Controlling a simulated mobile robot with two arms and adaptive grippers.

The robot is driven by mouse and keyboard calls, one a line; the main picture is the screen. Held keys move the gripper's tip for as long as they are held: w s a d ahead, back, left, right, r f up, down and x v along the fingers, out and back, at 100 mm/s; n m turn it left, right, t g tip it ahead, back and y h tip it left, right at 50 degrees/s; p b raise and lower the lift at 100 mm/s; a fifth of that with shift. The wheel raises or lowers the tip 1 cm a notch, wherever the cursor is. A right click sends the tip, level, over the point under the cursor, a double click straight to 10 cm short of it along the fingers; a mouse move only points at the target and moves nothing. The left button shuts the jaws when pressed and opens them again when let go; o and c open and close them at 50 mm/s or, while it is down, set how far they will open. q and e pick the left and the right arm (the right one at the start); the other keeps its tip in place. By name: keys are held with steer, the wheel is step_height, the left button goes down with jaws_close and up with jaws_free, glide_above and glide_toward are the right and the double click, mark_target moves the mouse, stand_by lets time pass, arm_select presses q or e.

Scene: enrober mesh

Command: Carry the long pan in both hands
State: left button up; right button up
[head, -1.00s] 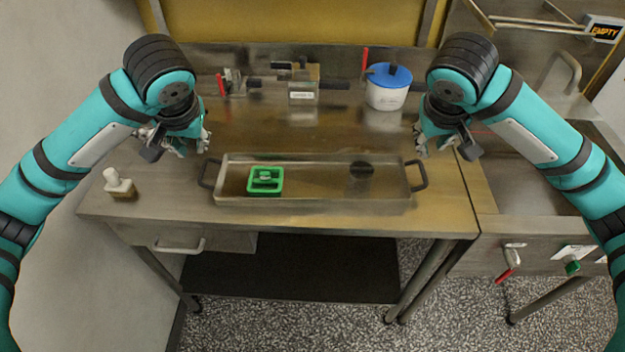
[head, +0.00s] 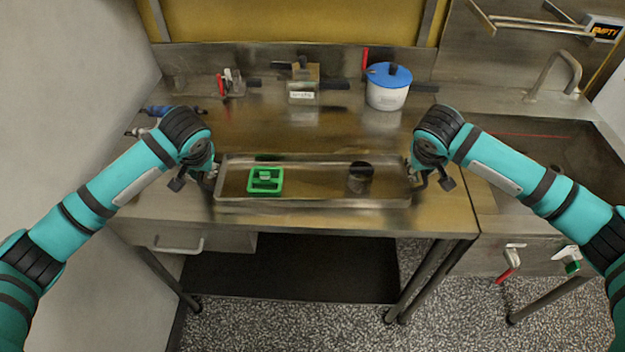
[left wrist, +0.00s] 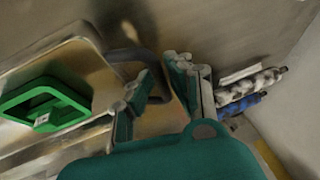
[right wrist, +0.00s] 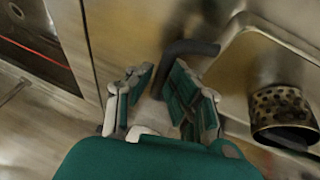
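The long pan (head: 315,188) is a shallow metal tray lying level on the steel worktop, with a dark loop handle at each end. A green square frame (head: 265,181) sits in its left part and a dark perforated cylinder (head: 359,179) in its right part. My left gripper (head: 211,176) is at the left end; in the left wrist view its fingers stand apart with the left handle (left wrist: 134,56) between them. My right gripper (head: 414,172) is at the right end; in the right wrist view its fingers stand apart around the right handle (right wrist: 190,48). Contact cannot be told.
A white pot with a blue lid (head: 388,87), a metal box with a label (head: 302,82) and a small red-handled item (head: 231,84) stand at the back. Blue and white items (head: 158,112) lie at the left wall. A sink (head: 545,145) is at the right.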

arm_select(q)
steer(key=shift+w+f, duration=0.15)
steer(key=shift+f, duration=0.15)
arm_select(e)
steer(key=shift+w+f, duration=0.1)
steer(key=shift+f, duration=0.2)
arm_select(q)
jaws_close()
arm_select(e)
jaws_close()
arm_select(q)
steer(key=shift+r, duration=0.1)
arm_select(e)
steer(key=shift+r, duration=0.1)
